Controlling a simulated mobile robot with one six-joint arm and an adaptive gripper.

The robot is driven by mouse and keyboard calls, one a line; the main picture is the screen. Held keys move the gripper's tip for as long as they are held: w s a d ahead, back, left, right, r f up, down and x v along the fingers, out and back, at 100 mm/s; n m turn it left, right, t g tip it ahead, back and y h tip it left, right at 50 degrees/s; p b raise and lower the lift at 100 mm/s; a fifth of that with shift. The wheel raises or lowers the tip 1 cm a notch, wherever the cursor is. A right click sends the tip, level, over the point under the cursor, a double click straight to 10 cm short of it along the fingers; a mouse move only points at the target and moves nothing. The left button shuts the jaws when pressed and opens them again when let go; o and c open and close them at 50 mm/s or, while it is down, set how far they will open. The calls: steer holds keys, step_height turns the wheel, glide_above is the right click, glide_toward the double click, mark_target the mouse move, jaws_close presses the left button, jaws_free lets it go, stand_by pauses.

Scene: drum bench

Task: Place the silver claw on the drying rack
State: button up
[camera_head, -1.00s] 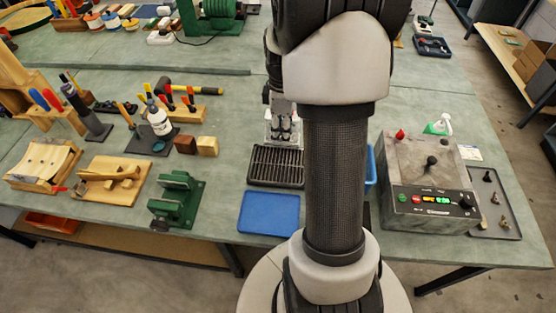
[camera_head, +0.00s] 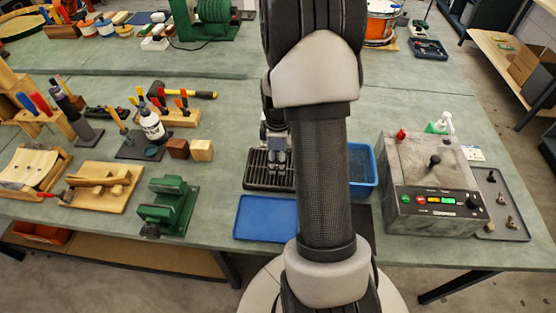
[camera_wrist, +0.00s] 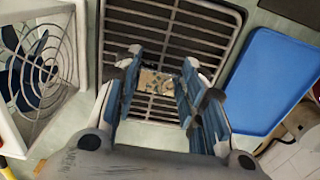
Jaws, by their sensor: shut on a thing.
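My gripper (camera_wrist: 163,62) is shut on a small, speckled silver-grey piece (camera_wrist: 155,83), which looks like the silver claw. Only part of it shows between the blue-grey fingers. The drying rack (camera_wrist: 215,18) is a dark slotted tray directly under the fingertips in the wrist view. In the head view my gripper (camera_head: 277,158) is over the drying rack (camera_head: 255,181), partly behind my arm. I cannot tell whether the piece touches the slats.
A blue tray (camera_head: 262,232) lies in front of the rack. A blue bin (camera_head: 370,181) stands to its right, beside a grey machine (camera_head: 425,165). A white fan housing (camera_wrist: 83,50) is close left of the rack in the wrist view. Several small parts lie on a dark mat (camera_head: 505,185).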

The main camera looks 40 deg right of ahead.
steer(key=shift+f, duration=0.15)
steer(key=o, duration=1)
